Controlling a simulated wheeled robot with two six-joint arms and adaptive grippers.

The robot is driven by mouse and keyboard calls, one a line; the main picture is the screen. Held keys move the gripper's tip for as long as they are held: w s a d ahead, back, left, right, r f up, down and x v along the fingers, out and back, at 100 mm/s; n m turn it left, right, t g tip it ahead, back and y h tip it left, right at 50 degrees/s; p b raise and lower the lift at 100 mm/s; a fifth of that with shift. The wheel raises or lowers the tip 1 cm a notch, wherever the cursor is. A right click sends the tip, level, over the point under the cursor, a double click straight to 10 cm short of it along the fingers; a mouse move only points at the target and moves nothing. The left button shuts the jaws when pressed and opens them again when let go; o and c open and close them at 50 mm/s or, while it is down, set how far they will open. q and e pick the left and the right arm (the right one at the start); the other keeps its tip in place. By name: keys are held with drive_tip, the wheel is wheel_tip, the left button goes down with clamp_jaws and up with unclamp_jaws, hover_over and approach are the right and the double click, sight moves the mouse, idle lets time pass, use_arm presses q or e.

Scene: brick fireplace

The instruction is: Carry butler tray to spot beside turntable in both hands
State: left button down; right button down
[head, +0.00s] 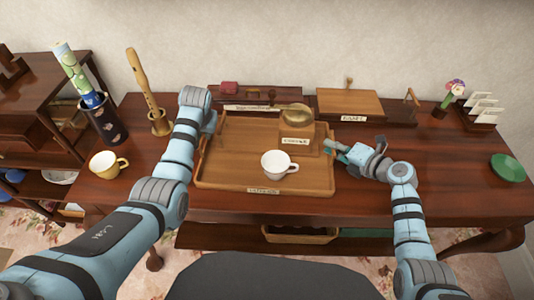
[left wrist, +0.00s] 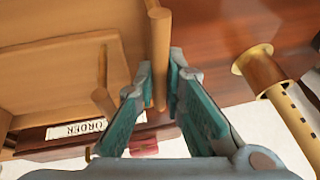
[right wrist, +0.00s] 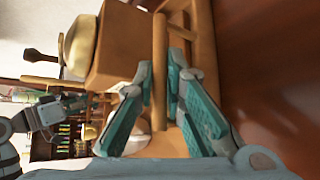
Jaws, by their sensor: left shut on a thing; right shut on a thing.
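The butler tray (head: 225,176) is a light wooden tray with raised sides, near the front of the dark table. A white cup (head: 276,165) and a wooden box with a brass bowl (head: 296,114) stand in it, upright. My left gripper (head: 212,122) is shut on the tray's left handle, a wooden bar (left wrist: 160,60) between its fingers. My right gripper (head: 334,148) is shut on the right handle, which shows in the right wrist view (right wrist: 160,70). The tray looks level; I cannot tell whether it touches the table. I cannot make out which labelled item is the turntable.
Behind the tray are a low dark case (head: 262,94) and a wooden-topped case (head: 349,103). The tabletop's right is mostly clear up to a green dish (head: 508,168).

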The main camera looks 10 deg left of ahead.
use_arm(q)
drive_tip(key=shift+r, duration=0.1)
use_arm(e)
drive_tip(key=shift+r, duration=0.1)
